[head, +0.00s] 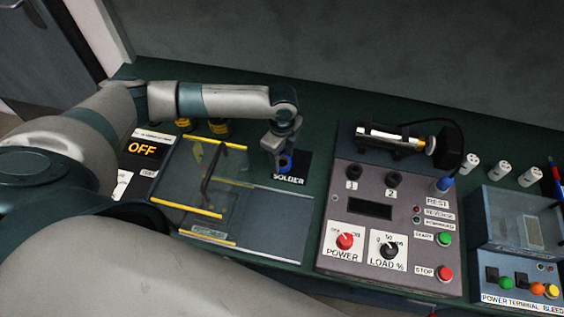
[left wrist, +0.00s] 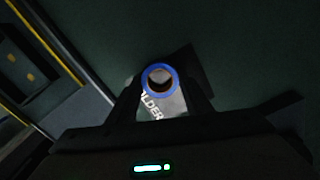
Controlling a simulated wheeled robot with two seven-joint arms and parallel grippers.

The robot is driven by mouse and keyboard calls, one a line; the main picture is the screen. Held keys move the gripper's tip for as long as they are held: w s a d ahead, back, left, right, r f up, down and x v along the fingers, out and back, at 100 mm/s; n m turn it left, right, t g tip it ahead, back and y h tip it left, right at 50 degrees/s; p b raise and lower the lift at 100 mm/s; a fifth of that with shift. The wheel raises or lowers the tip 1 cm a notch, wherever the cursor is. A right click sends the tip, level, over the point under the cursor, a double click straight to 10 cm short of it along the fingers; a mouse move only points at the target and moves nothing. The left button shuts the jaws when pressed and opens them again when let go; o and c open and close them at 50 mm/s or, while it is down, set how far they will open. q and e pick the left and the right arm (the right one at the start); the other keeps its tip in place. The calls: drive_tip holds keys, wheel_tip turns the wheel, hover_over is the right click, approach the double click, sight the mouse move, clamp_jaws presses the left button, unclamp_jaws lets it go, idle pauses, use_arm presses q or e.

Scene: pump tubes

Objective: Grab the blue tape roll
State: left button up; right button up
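The blue tape roll (head: 286,161) sits at the black pad marked SOLDER on the bench. In the left wrist view the roll (left wrist: 160,67) shows as a blue ring with a brown inner core, seen from above. My left gripper (head: 282,152) points down over the roll and partly hides it in the head view. In the left wrist view its two fingers (left wrist: 162,88) are apart, one on each side of the roll, with small gaps visible. Whether a finger touches the roll is hard to tell. My right gripper is not in view.
Left of the roll stands a clear case with yellow edges (head: 186,206). A dark OFF sign (head: 144,149) lies farther left. A grey control box with knobs and buttons (head: 390,240) stands to the right. White cylinders (head: 502,167) and another box (head: 520,262) are farther right.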

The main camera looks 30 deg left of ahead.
sight(283, 161)
use_arm(q)
drive_tip(key=shift+r, duration=0.15)
drive_tip(key=shift+r+b, duration=0.45)
drive_tip(key=shift+r, duration=0.15)
wheel_tip(283, 161, up, 3)
drive_tip(key=shift+d+f+b, duration=0.1)
drive_tip(key=shift+f+b, duration=0.1)
drive_tip(key=shift+b, duration=0.4)
drive_tip(key=d+r+b, duration=0.1)
drive_tip(key=d+r, duration=0.1)
drive_tip(key=d, duration=0.1)
drive_tip(key=d+r+b, duration=0.1)
drive_tip(key=d+r, duration=0.1)
drive_tip(key=d, duration=0.2)
drive_tip(key=d+r+b, duration=0.1)
drive_tip(key=d+r, duration=0.2)
drive_tip(key=d, duration=0.1)
drive_tip(key=shift+w+d, duration=0.25)
drive_tip(key=shift+w, duration=0.05)
drive_tip(key=shift+a, duration=0.1)
